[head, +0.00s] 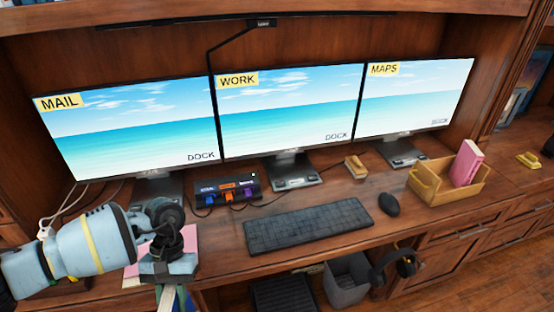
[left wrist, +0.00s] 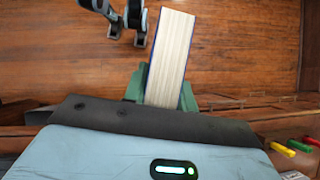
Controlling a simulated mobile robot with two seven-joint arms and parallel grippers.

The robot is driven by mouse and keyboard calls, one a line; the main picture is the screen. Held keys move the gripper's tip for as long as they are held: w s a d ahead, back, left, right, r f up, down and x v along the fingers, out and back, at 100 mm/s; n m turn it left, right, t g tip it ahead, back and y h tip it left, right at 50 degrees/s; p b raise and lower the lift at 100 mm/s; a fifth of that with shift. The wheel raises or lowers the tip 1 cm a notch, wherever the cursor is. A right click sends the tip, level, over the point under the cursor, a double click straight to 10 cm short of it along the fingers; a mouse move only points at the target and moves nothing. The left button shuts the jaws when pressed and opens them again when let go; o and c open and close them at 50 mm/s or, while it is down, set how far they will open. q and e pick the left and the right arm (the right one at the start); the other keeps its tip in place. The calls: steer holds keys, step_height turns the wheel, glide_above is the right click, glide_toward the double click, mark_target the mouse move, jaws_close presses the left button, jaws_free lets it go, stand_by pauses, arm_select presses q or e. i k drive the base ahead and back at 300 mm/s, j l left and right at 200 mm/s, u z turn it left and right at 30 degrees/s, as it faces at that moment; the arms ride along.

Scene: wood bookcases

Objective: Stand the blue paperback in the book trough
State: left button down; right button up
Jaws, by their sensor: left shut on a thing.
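My left gripper (head: 175,296) is at the lower left of the head view, pointing down at the desk's front edge. In the left wrist view its green fingers (left wrist: 162,92) are shut on the blue paperback (left wrist: 173,50). There the book shows its pale page block with thin blue cover edges. Its far end sticks out beyond the fingers. In the head view the book is mostly hidden or cut off. The book trough (head: 428,191) is an open wooden box at the right of the desk. A pink book (head: 467,163) leans in it. My right gripper is not seen.
A keyboard (head: 306,227), mouse (head: 389,204) and dock (head: 226,190) lie between my left gripper and the trough. Three monitors stand behind. A grey bin (head: 348,280) and headphones (head: 405,262) are below the front edge. The trough has free room left of the pink book.

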mark_target(443, 186)
steer(key=i+l+u, duration=0.15)
steer(key=l, duration=0.55)
steer(key=l+u, duration=0.15)
steer(key=l, duration=0.6)
steer(key=i+l+u, duration=0.15)
steer(key=l, duration=0.55)
steer(key=l+u, duration=0.2)
steer(key=l, duration=0.55)
steer(key=l+u, duration=0.15)
steer(key=l, duration=0.6)
steer(key=k+l+u, duration=0.15)
steer(key=l, duration=0.55)
steer(key=k+l+u, duration=0.15)
steer(key=l, duration=0.6)
steer(key=i, duration=0.05)
